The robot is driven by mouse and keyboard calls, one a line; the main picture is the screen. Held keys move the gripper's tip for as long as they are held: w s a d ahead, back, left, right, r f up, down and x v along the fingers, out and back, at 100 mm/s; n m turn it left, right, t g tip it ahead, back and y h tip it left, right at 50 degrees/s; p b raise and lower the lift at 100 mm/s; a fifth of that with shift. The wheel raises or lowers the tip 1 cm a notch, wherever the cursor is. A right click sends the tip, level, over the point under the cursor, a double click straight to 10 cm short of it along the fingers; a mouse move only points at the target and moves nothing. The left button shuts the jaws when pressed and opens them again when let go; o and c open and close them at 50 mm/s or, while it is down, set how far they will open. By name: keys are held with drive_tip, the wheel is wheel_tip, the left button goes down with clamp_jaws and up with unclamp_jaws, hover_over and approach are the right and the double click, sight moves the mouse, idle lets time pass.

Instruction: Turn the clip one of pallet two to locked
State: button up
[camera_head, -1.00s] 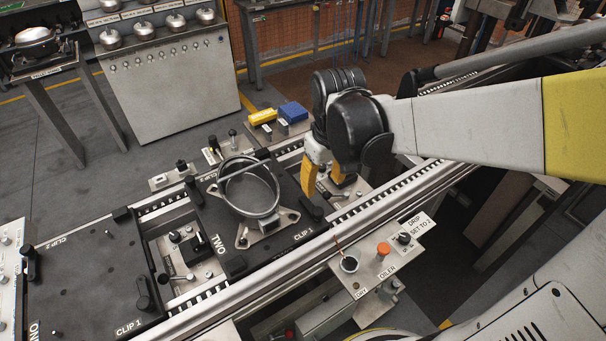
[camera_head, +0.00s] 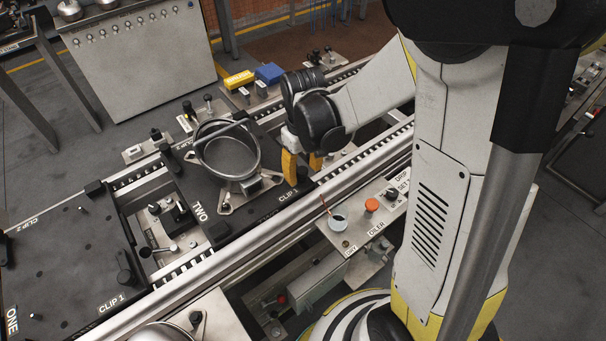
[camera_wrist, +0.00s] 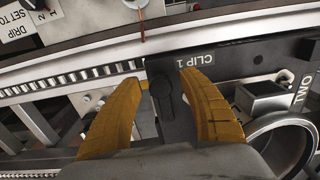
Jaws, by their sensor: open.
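Pallet two (camera_head: 186,187) is a black plate marked TWO on the conveyor, with an open metal compressor shell (camera_head: 226,158) on it. Its clip one (camera_wrist: 163,92) is a small black lever with a rounded end, beside the CLIP 1 label in the wrist view. My gripper (camera_head: 303,176) is over that corner, pointing down. In the wrist view my gripper (camera_wrist: 160,78) is open, with one yellow finger on each side of the clip. There are visible gaps between the fingers and the lever. In the head view the fingers largely hide the clip.
Pallet one (camera_head: 70,255) lies at the left on the same conveyor. An oiler box (camera_head: 362,222) with an orange button stands in front of the rail. The shell rises close to the gripper. Yellow and blue blocks (camera_head: 255,77) lie behind.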

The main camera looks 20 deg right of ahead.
drive_tip(key=shift+f, duration=0.1)
clamp_jaws()
drive_tip(key=shift+n, duration=0.3)
drive_tip(key=n, duration=0.4)
drive_tip(key=shift+d, duration=0.1)
drive_tip(key=shift+n, duration=2.3)
unclamp_jaws()
drive_tip(key=shift+w, duration=0.1)
